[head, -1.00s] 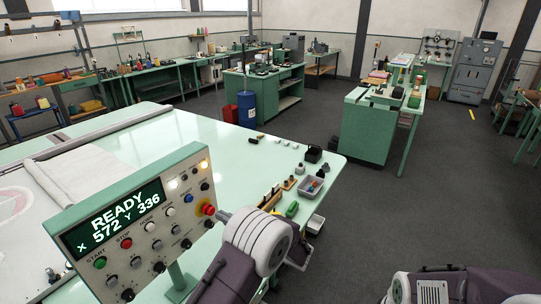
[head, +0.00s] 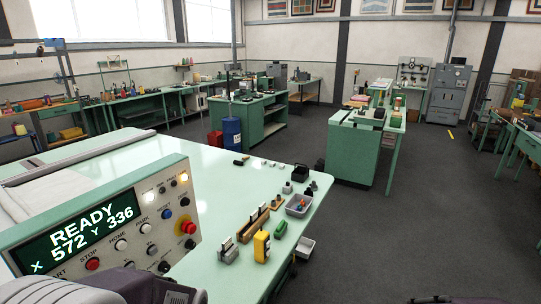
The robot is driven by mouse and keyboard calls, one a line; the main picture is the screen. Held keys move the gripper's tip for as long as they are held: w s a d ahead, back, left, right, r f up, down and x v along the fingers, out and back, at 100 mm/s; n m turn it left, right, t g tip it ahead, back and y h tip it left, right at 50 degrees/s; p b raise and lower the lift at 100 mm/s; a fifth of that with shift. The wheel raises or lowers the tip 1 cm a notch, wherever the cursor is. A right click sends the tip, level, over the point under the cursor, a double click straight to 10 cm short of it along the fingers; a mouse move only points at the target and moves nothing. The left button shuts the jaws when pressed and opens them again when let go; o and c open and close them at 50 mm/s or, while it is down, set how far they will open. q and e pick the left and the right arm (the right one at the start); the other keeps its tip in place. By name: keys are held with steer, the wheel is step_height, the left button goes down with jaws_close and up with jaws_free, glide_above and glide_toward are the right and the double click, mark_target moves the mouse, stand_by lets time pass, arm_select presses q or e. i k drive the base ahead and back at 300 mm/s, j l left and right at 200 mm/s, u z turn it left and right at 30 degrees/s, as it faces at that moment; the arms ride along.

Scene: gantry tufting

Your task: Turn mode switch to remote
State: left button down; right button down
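The control panel (head: 100,215) stands at the lower left, with a green-framed pale face. Its screen (head: 80,237) reads READY, X 572 Y 336. To the right are labelled buttons, a large red knob (head: 187,227) on a yellow base, and small black and grey knobs, such as a black knob (head: 190,244). The panel's lower part is cut off and partly covered by my arm. Neither gripper's fingers show.
The pale green table (head: 230,185) holds a yellow device (head: 261,246), a grey bin (head: 298,205), a black caddy (head: 300,172) and small tools near its right edge. A blue drum (head: 232,133) and workbenches stand behind. The dark floor (head: 400,235) to the right is clear.

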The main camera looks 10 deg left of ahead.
mark_target(163, 267)
steer(key=u, duration=1.5)
